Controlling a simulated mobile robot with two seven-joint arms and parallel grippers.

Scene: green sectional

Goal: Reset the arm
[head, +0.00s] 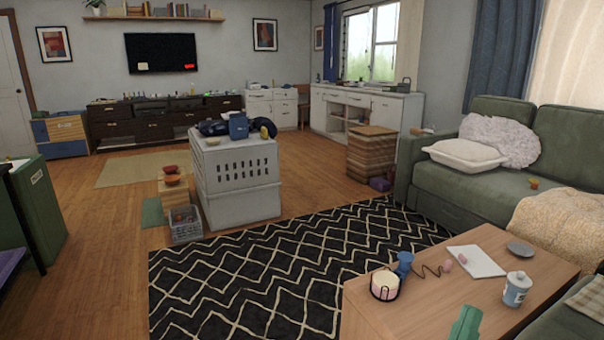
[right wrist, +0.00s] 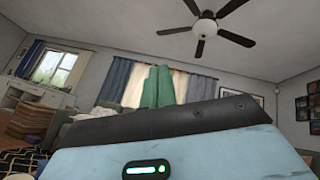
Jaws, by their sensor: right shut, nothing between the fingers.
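My right gripper (head: 466,324) shows as a green shape at the bottom edge of the head view, in front of the wooden coffee table (head: 400,317). In the right wrist view its green fingers (right wrist: 157,87) are together, pointing up, with nothing between them. They stand against the curtains and wall, apart from any object. My left gripper is not in view.
A green sofa (head: 452,190) stands right. A patterned rug (head: 290,270) lies clear left of the table.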

